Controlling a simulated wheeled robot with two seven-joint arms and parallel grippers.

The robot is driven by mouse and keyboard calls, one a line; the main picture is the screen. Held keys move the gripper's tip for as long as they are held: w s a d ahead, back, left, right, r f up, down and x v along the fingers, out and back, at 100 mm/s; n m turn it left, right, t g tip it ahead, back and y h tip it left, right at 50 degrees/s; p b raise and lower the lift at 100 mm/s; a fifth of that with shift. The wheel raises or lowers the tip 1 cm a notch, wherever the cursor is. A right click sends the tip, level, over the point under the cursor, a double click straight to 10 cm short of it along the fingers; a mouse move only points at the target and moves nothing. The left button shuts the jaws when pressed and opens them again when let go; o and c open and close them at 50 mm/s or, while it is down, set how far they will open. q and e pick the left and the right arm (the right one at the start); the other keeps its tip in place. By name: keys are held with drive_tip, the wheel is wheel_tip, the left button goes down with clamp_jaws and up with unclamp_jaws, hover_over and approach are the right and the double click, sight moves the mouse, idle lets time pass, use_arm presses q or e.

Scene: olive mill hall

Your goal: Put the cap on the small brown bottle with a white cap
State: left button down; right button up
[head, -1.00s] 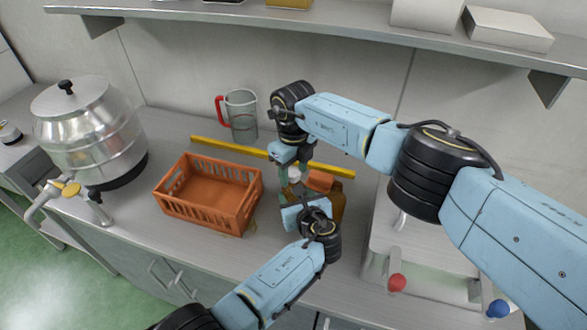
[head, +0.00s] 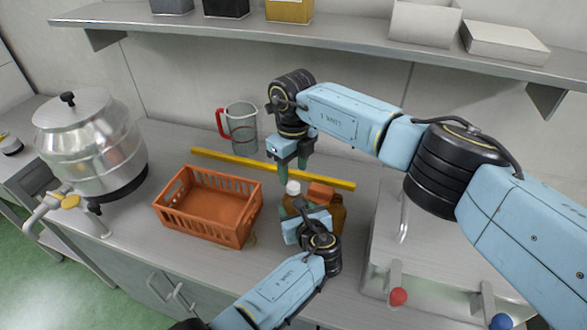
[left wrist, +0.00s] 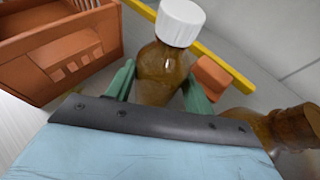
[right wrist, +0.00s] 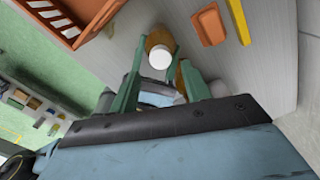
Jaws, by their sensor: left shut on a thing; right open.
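The small brown bottle (left wrist: 161,68) stands upright between the fingers of my left gripper (left wrist: 158,88), which is shut on it. The white cap (left wrist: 181,22) sits on top of its neck, seemingly straight; it also shows in the head view (head: 293,187) and from above in the right wrist view (right wrist: 160,57). My right gripper (head: 292,168) is open and empty, above the cap and apart from it. The bottle's lower part is partly hidden by my left gripper in the head view.
A second brown bottle (left wrist: 298,126), with no white cap, stands close to the right of my left gripper. A small orange tray (right wrist: 208,24) lies behind the bottles, before a yellow bar (head: 230,160). An orange crate (head: 160,211) stands left; a jug (head: 242,128) is behind.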

sight(293, 185)
drive_tip(key=shift+r, duration=1.55)
drive_tip(key=shift+f, duration=0.15)
drive_tip(key=shift+f, duration=3.9)
drive_tip(key=shift+c, duration=0.4)
drive_tip(key=c, duration=0.9)
drive_tip(key=o, duration=1.1)
wheel_tip(293, 185, up, 12)
